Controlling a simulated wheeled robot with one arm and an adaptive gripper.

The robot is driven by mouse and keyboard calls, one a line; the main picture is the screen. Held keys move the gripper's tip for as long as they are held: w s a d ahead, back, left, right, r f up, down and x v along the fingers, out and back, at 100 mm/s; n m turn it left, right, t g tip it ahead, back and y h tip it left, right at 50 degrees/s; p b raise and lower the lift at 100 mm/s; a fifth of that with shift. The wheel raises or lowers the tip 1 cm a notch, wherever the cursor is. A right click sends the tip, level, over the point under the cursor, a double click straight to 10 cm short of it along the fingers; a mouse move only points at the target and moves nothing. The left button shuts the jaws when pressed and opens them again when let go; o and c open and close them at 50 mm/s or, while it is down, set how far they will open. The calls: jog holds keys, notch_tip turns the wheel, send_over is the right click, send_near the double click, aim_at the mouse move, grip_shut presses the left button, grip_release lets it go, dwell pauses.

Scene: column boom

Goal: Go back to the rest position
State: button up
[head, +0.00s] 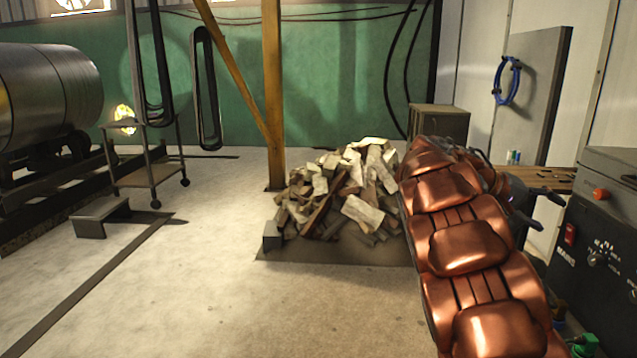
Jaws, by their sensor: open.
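My copper-coloured arm rises from the bottom right of the head view and reaches away from me. My gripper (549,212) shows at its far end, to the right of the arm. Its dark fingers are spread apart, with nothing visible between them. It is in front of a wooden bench top (545,179) near the right wall. Part of the gripper is hidden behind the arm. I cannot tell how far it is from the bench.
A pile of split wood (345,190) lies left of my arm. A dark machine cabinet (600,250) stands close on the right. A wheeled cart (150,175), a low step (101,213) and a metal tank (50,90) are at left. The floor (190,290) in front is clear.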

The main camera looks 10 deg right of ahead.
jog(key=s+a+r+n+y+p, duration=0.1)
jog(key=s+a+n+y+p, duration=0.1)
jog(key=s+a+y+p, duration=0.4)
jog(key=s+a+r+n+t+y+p, duration=0.1)
jog(key=s+a+n+y+p, duration=0.2)
jog(key=s+a+p, duration=1.4)
jog(key=s+a+y, duration=0.2)
jog(key=s+a, duration=0.2)
jog(key=a, duration=0.4)
jog(key=s+a+y, duration=0.2)
jog(key=s+a, duration=0.2)
jog(key=a, duration=0.4)
jog(key=shift+a+r+t+p, duration=0.3)
jog(key=shift+a, duration=0.1)
jog(key=shift+c, duration=0.3)
